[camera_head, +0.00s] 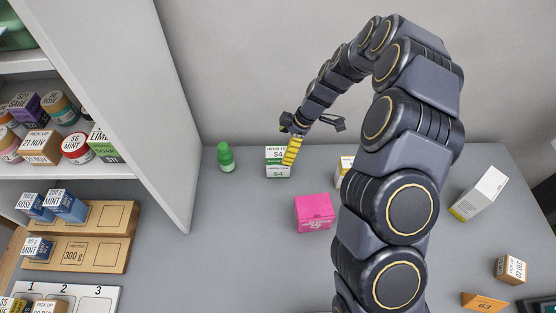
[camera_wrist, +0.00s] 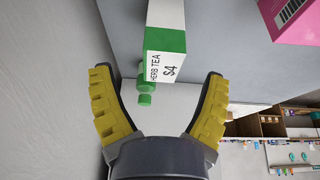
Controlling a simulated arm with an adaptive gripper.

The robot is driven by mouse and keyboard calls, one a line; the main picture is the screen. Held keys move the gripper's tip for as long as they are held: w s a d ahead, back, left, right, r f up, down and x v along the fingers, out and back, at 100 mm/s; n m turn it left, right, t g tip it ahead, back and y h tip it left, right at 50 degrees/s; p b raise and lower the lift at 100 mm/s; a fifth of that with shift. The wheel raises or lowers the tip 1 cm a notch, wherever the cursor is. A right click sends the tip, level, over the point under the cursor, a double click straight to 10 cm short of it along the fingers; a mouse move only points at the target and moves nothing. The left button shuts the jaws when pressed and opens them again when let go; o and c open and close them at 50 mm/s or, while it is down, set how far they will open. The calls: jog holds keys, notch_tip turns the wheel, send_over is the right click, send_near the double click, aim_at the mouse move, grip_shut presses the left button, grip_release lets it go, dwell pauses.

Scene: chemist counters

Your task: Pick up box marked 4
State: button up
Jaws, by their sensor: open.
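A white and green box (camera_head: 276,170) marked HERB TEA S4 stands upright on the grey counter near the back wall. It also shows in the wrist view (camera_wrist: 165,52), with the S4 label facing the camera, beyond my fingertips. My gripper (camera_head: 292,150) is at the box's right side in the head view, with a yellow finger pad partly in front of it. In the wrist view my gripper (camera_wrist: 158,74) has its two yellow fingers spread wide with nothing held. The box appears between and past the tips; whether a finger touches it I cannot tell.
A green bottle (camera_head: 225,158) stands left of the box, and a pink box (camera_head: 314,212) stands in front to its right. My arm partly hides another small box (camera_head: 345,166). A white carton (camera_head: 480,194) is farther right. A shelf wall (camera_head: 180,130) bounds the left.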

aim_at(275, 158)
jog(key=x, duration=0.6)
jog(key=shift+s+a+r, duration=0.1)
jog(key=shift+a+r, duration=0.05)
jog(key=shift+a, duration=0.05)
jog(key=c, duration=1.2)
